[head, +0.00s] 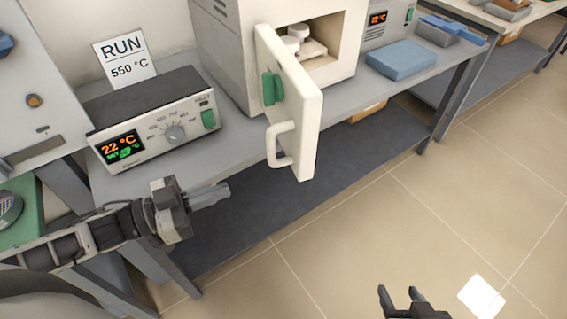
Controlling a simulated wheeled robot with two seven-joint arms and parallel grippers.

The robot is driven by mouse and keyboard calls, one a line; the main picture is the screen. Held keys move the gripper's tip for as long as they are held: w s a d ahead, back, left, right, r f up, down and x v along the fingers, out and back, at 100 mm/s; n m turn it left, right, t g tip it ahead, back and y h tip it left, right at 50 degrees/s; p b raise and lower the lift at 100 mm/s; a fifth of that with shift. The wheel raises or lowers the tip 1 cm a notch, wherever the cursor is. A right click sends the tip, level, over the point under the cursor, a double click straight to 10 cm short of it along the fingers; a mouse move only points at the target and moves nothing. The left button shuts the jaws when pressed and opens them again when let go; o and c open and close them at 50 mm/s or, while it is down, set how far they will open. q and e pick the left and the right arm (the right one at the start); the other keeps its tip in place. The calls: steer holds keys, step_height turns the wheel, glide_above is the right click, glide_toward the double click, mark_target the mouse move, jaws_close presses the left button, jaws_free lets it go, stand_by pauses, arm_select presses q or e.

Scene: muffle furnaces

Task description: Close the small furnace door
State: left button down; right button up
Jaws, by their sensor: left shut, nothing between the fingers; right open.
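The small furnace (225,45) stands on the grey bench, with its white door (297,105) swung open toward me. The door has a white loop handle (278,146) low on its face and a green latch piece (271,89) above it. Inside the open chamber (326,60) are small white pieces. My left gripper (222,190) is shut and empty, left of and below the door handle, apart from it. My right gripper (398,294) is open and empty over the floor at the bottom of the view, well away from the door.
A controller box (155,120) showing 22 °C sits left of the furnace, with a RUN 550 °C card (125,57) behind it. A blue block (401,60) lies on the bench to the right. The bench's lower shelf (235,235) runs underneath. The floor (390,220) at right is mostly clear.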

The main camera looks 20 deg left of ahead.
arm_select(q)
steer(key=h, duration=0.1)
steer(key=g, duration=0.1)
glide_toward(299, 167)
steer(key=shift+m, duration=0.4)
steer(key=p+x, duration=0.1)
steer(key=x, duration=0.6)
steer(key=shift+r, duration=0.1)
